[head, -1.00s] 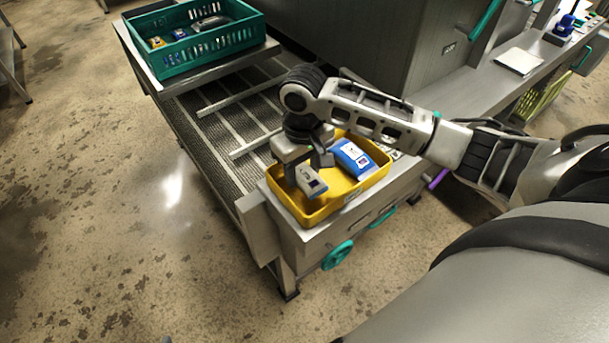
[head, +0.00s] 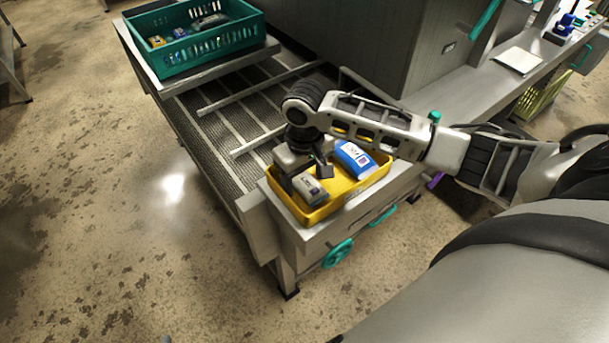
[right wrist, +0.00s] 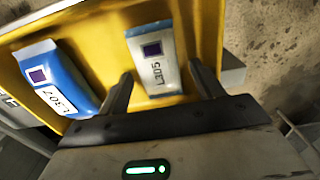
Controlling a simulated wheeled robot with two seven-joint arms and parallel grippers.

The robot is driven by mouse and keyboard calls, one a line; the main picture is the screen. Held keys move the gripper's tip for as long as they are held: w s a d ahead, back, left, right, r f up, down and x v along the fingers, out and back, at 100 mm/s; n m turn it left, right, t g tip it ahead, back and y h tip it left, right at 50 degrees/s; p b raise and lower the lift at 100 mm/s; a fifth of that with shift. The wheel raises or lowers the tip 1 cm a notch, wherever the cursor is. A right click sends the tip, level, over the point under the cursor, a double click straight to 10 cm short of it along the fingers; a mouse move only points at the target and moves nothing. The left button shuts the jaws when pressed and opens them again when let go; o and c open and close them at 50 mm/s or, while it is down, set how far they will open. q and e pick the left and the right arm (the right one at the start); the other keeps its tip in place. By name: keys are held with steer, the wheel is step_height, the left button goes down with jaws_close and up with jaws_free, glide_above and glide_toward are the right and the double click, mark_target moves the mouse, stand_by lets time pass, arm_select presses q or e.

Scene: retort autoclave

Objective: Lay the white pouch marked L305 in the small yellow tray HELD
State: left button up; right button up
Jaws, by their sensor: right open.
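The small yellow tray (head: 343,200) sits on the machine's near end ledge. My right gripper (head: 305,175) is open just above the white pouch. In the right wrist view its fingers (right wrist: 161,88) stand either side of the pouch's near end, with gaps. My left gripper is out of view.
A teal crate (head: 197,60) with several pouches stands on a raised shelf at the back left. A mesh conveyor with rails (head: 215,125) runs between it and the tray. A long steel counter extends to the right.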

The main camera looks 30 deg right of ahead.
mark_target(304, 180)
step_height(304, 180, up, 12)
stand_by(0.4)
stand_by(0.4)
